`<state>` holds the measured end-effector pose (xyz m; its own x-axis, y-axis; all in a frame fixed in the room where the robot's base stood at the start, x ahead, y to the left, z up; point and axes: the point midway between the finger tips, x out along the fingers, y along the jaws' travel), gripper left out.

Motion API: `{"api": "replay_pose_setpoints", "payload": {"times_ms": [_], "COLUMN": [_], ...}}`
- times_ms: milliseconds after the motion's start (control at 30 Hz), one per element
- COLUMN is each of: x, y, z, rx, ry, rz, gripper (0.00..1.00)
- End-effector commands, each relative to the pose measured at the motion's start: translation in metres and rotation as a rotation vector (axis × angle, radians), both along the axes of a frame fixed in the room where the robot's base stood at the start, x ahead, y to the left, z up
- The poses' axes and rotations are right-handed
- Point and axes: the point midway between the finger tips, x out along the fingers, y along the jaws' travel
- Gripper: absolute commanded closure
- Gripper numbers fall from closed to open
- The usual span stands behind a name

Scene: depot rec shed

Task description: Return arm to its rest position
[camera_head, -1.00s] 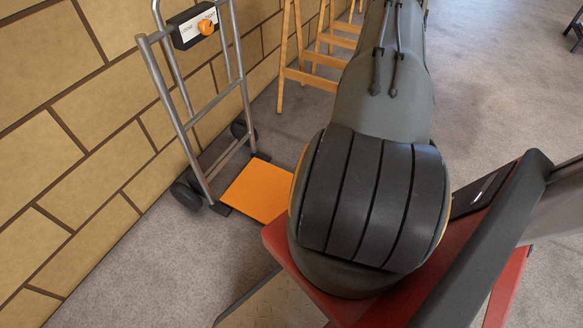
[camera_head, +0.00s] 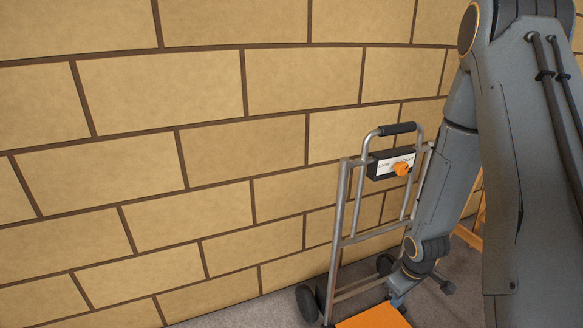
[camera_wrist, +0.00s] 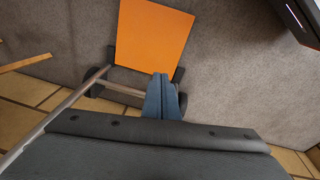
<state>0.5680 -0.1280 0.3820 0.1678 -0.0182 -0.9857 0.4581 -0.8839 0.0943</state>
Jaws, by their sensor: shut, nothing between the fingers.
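My arm rises at the right of the head view, and its forearm hangs down in front of the right side of a metal hand truck (camera_head: 344,215). My gripper (camera_wrist: 162,77) shows in the wrist view with its blue-grey fingers together and nothing between them. In that view the fingers overlap the near edge of the hand truck's orange plate (camera_wrist: 153,35); I cannot tell the gap between them. In the head view the gripper end is low, just above the plate (camera_head: 374,317), with its fingertips hard to make out.
A brick wall (camera_head: 160,100) stands close behind the hand truck. A dark box with an orange knob (camera_head: 401,169) is fixed on the truck's frame. Wooden legs (camera_head: 470,236) show behind my arm at the right. Grey floor (camera_wrist: 230,75) is clear right of the plate in the wrist view.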

Motion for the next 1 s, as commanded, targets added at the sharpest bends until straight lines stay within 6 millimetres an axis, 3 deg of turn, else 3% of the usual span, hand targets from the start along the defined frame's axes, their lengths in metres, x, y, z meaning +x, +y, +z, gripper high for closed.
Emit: {"api": "replay_pose_setpoints", "payload": {"times_ms": [33, 100, 267, 367, 500, 700, 1000], "x": [0.007, 0.009, -0.002, -0.02, -0.058, -0.108, -0.162], "y": [0.024, 0.054, 0.126, 0.17, 0.227, 0.275, 0.309], "z": [0.022, 0.048, 0.103, 0.135, 0.176, 0.21, 0.238], "rx": [-0.012, -0.021, -0.029, -0.025, -0.009, 0.017, 0.045], "ry": [0.0, 0.009, 0.029, 0.041, 0.065, 0.101, 0.141], "rz": [0.015, 0.019, 0.026, 0.033, 0.044, 0.057, 0.078], "gripper": [1.0, 1.0, 1.0, 1.0, 1.0, 1.0, 1.0]}}
